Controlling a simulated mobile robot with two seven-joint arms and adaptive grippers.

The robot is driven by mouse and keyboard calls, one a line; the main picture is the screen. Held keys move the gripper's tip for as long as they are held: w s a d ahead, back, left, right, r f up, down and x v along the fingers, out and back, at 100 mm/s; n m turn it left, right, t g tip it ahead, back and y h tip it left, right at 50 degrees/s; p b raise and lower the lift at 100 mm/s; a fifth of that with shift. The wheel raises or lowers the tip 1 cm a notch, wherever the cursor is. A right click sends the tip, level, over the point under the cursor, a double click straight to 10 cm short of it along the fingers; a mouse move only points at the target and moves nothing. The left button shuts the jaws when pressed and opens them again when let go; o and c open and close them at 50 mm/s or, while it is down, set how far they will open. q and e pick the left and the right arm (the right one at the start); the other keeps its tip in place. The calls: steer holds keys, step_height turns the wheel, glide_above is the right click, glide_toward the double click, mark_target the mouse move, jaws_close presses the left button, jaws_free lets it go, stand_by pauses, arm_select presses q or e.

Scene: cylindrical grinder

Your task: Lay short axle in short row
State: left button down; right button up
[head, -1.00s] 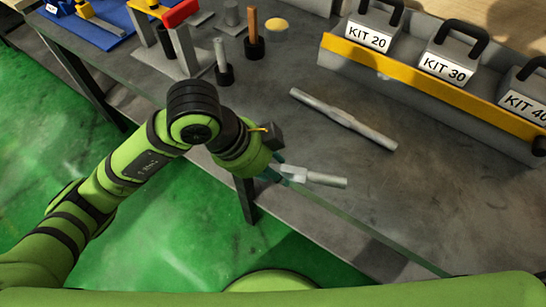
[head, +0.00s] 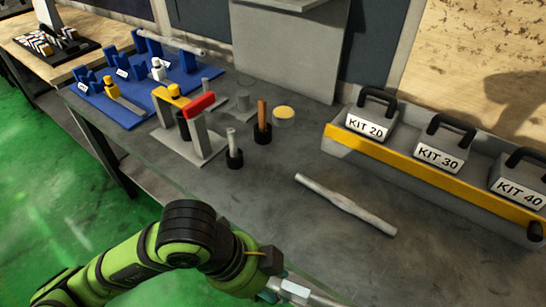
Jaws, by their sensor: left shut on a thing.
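My left gripper (head: 279,287) is at the bottom edge, shut on a short grey axle (head: 315,298). The axle sticks out to the right of the fingers and is partly cut off by the picture's edge. A blue rack board (head: 118,112) with upright blue supports and small white labels stands at the back left, well away from the gripper. A light rod (head: 172,42) lies across supports at its back. The labels are too small to read. My right gripper is not in view.
A longer stepped shaft (head: 345,205) lies on the grey bench (head: 270,205). A stand with a red block (head: 199,105) and several upright pins in black holders, such as the copper one (head: 262,124), are mid-bench. A yellow-edged tray (head: 425,173) with kit weights stands right.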

arm_select(q)
steer(key=m+g, duration=0.1)
steer(key=m, duration=0.1)
steer(key=w+a+m+g, duration=0.1)
steer(key=m, duration=0.1)
steer(key=w+a+m+g, duration=0.1)
steer(key=m, duration=0.2)
steer(key=shift+a+f+y, duration=0.1)
steer(key=shift+f+y, duration=0.05)
steer(key=shift+y, duration=0.25)
steer(key=m, duration=0.2)
steer(key=w+a+m+g+y, duration=0.1)
steer(key=m, duration=0.1)
steer(key=m+g+y, duration=0.1)
steer(key=m, duration=0.1)
steer(key=shift+w+a, duration=0.15)
steer(key=shift+a, duration=0.25)
steer(key=w+a+r+m+t+y, duration=0.1)
steer(key=w+a+m+t+y, duration=0.1)
steer(key=m, duration=0.9)
steer(key=w+a+r+m+t+y, duration=0.1)
steer(key=w+a+m+t+y, duration=0.1)
steer(key=a+m, duration=0.5)
steer(key=w+a+r+m+t+y, duration=0.1)
steer(key=w+a+m+t, duration=0.3)
steer(key=m, duration=1.2)
steer(key=shift+w+a+r+t+y, duration=0.15)
steer(key=shift+a+r+t+y, duration=0.1)
steer(key=shift+a+t+y, duration=0.25)
steer(key=shift+d, duration=0.1)
